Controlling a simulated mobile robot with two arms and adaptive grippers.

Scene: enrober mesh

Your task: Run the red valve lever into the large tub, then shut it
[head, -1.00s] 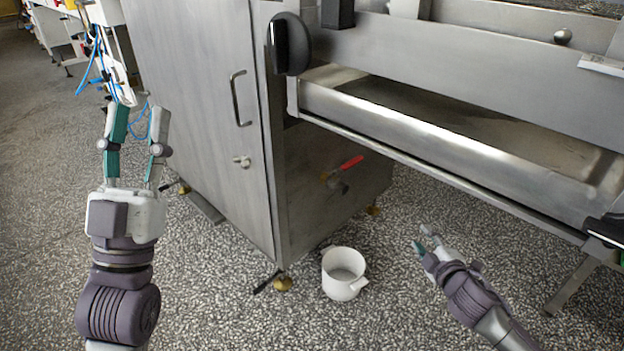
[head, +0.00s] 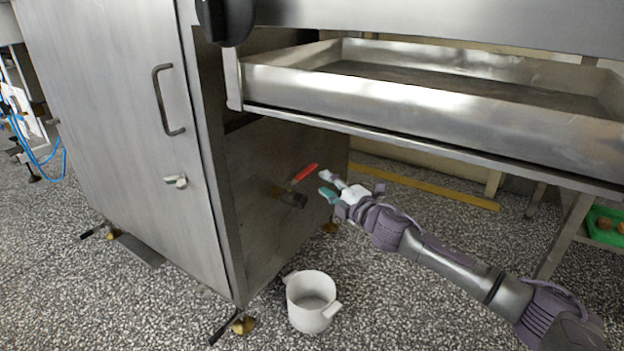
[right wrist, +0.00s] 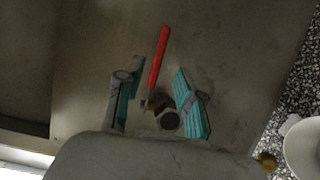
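The red valve lever (head: 305,172) is on the side of the steel cabinet, slanting up to the right above a dark valve body (head: 290,197). In the right wrist view the lever (right wrist: 158,55) and the round valve end (right wrist: 168,121) appear between my finger outlines. A white tub (head: 311,300) with side handles stands upright on the floor below the valve and looks empty. Its edge shows in the right wrist view (right wrist: 303,145). My right gripper (head: 327,184) is open and empty, just right of the lever, seemingly not touching it. My left gripper is out of view.
The steel cabinet (head: 120,130) fills the left, with a door handle and latch. A long steel tray (head: 420,100) overhangs my right arm. A green crate (head: 598,233) sits at the far right. Speckled floor is clear around the tub.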

